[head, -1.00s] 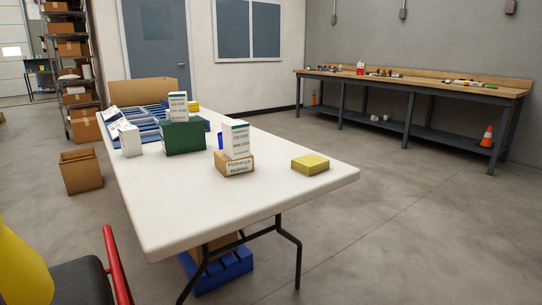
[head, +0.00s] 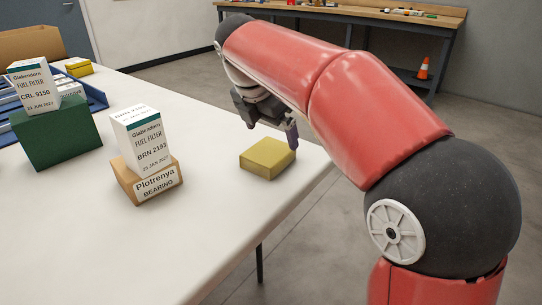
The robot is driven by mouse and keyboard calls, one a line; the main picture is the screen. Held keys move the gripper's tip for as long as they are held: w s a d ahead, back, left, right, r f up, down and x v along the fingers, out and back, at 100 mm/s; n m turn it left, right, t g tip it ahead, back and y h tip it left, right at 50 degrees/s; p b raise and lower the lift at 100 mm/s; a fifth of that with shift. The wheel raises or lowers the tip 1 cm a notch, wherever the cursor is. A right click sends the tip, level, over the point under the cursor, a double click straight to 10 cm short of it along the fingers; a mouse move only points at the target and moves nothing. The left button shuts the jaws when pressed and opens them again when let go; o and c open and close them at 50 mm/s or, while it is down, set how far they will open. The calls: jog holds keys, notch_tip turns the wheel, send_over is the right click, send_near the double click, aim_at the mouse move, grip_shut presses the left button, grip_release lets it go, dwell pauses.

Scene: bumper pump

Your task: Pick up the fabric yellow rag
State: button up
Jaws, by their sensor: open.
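The yellow rag (head: 267,158) looks like a thick, flat folded block with a yellow top and duller sides. It lies on the white table (head: 220,215) near its right edge. My gripper (head: 268,128) is above and just behind the rag in the picture, pointing down, with its jaws apart and nothing between them. A small gap seems to show between the fingertips and the rag, but the exact height is hard to tell. My red arm hides part of the gripper.
Left of the rag, a white fuel filter box (head: 140,140) stands on a brown bearing box (head: 148,186). The table's front is clear.

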aim_at(273, 147)
jog(key=shift+w+a+n, duration=0.5)
jog(key=shift+w+a, duration=0.05)
jog(key=shift+w, duration=0.1)
jog(key=shift+w+f, duration=0.25)
jog(key=shift+f, duration=0.1)
jog(key=b+x, duration=0.1)
jog(key=x, duration=0.6)
jog(key=shift+s+d, duration=0.1)
jog(key=shift+d, duration=0.1)
jog(key=shift+c, duration=0.3)
jog(key=shift+r, duration=0.1)
jog(key=c, duration=0.6)
jog(key=shift+c, duration=0.2)
notch_tip(273, 147, up, 20)
jog(key=p, duration=0.2)
